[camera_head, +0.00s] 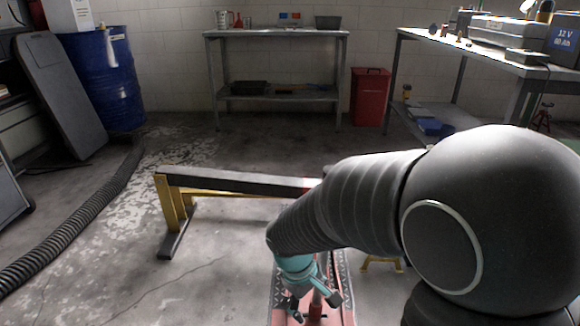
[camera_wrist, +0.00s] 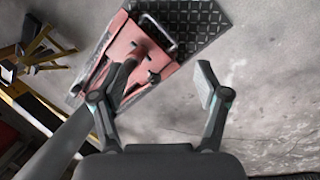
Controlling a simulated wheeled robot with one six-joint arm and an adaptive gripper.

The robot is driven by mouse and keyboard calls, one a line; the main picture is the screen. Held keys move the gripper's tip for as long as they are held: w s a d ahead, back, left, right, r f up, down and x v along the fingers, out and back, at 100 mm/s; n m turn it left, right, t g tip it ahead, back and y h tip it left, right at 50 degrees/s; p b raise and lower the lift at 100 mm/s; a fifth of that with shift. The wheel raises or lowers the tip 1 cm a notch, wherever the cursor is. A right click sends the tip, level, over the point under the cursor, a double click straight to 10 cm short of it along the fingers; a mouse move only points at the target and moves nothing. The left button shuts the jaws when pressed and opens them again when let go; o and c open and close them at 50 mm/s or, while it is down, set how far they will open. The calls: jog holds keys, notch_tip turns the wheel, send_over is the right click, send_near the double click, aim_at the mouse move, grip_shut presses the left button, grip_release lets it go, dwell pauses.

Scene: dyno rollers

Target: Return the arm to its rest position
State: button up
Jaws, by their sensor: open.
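My arm reaches from the right side of the head view down toward the floor. My gripper (camera_head: 316,298) is at its end, low in the picture, above or beside a red floor jack or similar low red device (camera_head: 340,316). In the wrist view my gripper (camera_wrist: 165,90) is open, its two fingers spread wide with nothing between them. The red device (camera_wrist: 140,50) with a black tread plate lies on the floor beyond the fingers. A dark post or handle stands on it near the left finger; I cannot tell whether they touch.
A yellow-legged beam stand (camera_head: 235,183) stands left of my arm. A workbench (camera_head: 276,34), a red bin (camera_head: 369,96), a blue barrel (camera_head: 100,75) and a right-hand table (camera_head: 460,47) stand farther back. A black ribbed hose (camera_head: 85,213) lies at left.

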jog(key=s+d+r+m+t+y+p, duration=0.1)
jog(key=s+d+r+m+t+p, duration=0.1)
jog(key=r, duration=1)
jog(key=s+d+r+m+t+y+p, duration=0.1)
jog(key=s+d+r+m+t+p, duration=0.2)
jog(key=s+d+r+m, duration=0.3)
jog(key=s+d+r+p, duration=0.1)
jog(key=s+d+r, duration=0.2)
jog(key=r, duration=0.4)
jog(key=shift+s+m+y+p, duration=0.3)
jog(key=shift+s+p, duration=0.05)
jog(key=shift+s, duration=0.1)
